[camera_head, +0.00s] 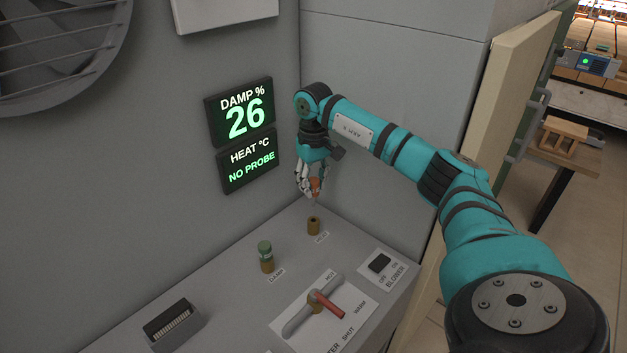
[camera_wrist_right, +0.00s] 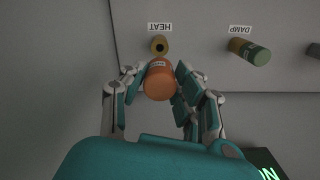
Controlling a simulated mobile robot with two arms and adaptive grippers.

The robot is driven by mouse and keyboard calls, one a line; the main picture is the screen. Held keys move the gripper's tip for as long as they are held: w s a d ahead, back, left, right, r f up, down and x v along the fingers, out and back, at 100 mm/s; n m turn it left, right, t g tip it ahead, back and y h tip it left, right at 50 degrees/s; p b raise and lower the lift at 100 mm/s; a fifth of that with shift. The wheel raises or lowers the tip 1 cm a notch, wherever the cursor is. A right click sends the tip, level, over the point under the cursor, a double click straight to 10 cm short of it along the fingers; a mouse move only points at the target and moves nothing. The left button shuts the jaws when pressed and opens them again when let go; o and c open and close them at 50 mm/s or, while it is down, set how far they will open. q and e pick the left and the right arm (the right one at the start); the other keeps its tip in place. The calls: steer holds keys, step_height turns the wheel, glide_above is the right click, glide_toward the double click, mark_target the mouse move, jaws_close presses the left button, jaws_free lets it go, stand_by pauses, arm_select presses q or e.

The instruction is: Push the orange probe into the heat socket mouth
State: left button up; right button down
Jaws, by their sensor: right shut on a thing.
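The orange probe (camera_head: 316,185) is held in my right gripper (camera_head: 309,189), pointing down, with its thin tip just above the heat socket (camera_head: 313,226). The brass heat socket stands on the grey ledge by its HEAT label; its dark mouth shows. In the right wrist view the probe (camera_wrist_right: 159,81) sits between the fingers of my right gripper (camera_wrist_right: 160,84), with the heat socket (camera_wrist_right: 159,45) just beyond it. Whether the tip touches the mouth is hard to tell. The display (camera_head: 249,167) reads HEAT °C NO PROBE. My left gripper is not in view.
A green-topped plug sits in the damp socket (camera_head: 266,257) to the left. A red-handled lever (camera_head: 326,303), a blower switch (camera_head: 380,263) and a black vent-like block (camera_head: 172,323) are on the ledge. Walls stand close behind the socket. An open door (camera_head: 510,95) is at right.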

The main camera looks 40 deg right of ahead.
mark_target(314, 205)
steer(key=shift+f+b, duration=1.1)
steer(key=shift+f, duration=1)
steer(key=shift+f+b, duration=1.55)
steer(key=shift+f, duration=1)
steer(key=c, duration=0.9)
jaws_free()
steer(key=shift+r, duration=0.1)
step_height(314, 205, up, 12)
steer(key=shift+f, duration=0.1)
